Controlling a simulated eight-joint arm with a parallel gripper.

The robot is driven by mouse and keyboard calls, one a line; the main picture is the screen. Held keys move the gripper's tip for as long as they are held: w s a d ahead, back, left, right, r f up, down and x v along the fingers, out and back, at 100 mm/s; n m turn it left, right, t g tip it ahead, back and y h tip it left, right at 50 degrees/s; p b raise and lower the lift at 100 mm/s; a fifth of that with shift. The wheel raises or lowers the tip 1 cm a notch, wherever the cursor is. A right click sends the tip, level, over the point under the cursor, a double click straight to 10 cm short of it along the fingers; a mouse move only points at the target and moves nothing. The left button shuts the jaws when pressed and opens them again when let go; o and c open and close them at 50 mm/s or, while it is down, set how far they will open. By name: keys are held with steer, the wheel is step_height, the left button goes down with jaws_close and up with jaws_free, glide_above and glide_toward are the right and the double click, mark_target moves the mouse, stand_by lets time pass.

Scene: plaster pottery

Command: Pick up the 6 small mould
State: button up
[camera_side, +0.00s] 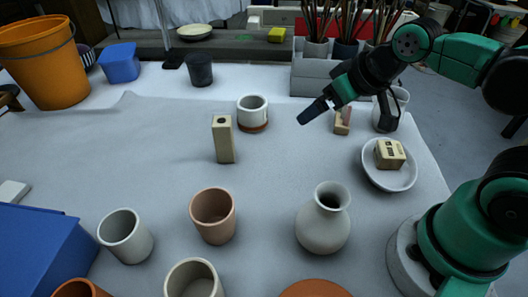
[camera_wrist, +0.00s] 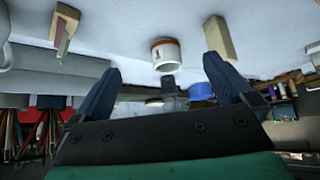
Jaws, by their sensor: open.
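A tall beige block (camera_side: 222,145) with a dark hole in its top stands upright on the grey cloth, left of centre in the side view. It looks like a mould, but I cannot read a 6 on it. It also shows in the wrist view (camera_wrist: 218,40), beyond the right finger. A beige block with dark markings (camera_side: 390,154) lies in a white bowl (camera_side: 374,181) at the right; its markings are too small to read surely. My gripper (camera_side: 312,113) is open and empty above the table, right of the tall block. Its two fingers are spread apart in the wrist view (camera_wrist: 160,84).
A white cup with a brown base (camera_side: 252,110) stands between the tall block and my gripper. A small block with a pink piece (camera_side: 342,120) and a grey jug (camera_side: 391,110) are at the right. A vase (camera_side: 323,225) and several cups stand in front. The middle cloth is clear.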

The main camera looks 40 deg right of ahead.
steer(key=n+t+y, duration=0.1)
steer(key=n+y, duration=0.8)
glide_toward(252, 102)
steer(key=a, duration=0.5)
steer(key=shift+w+d+f+t+y, duration=0.1)
steer(key=shift+d+f+t+y, duration=0.2)
steer(key=shift+f+t+y, duration=0.15)
steer(key=shift+n, duration=0.3)
steer(key=shift+x, duration=2.8)
steer(key=c, duration=1.2)
steer(key=shift+o, duration=0.2)
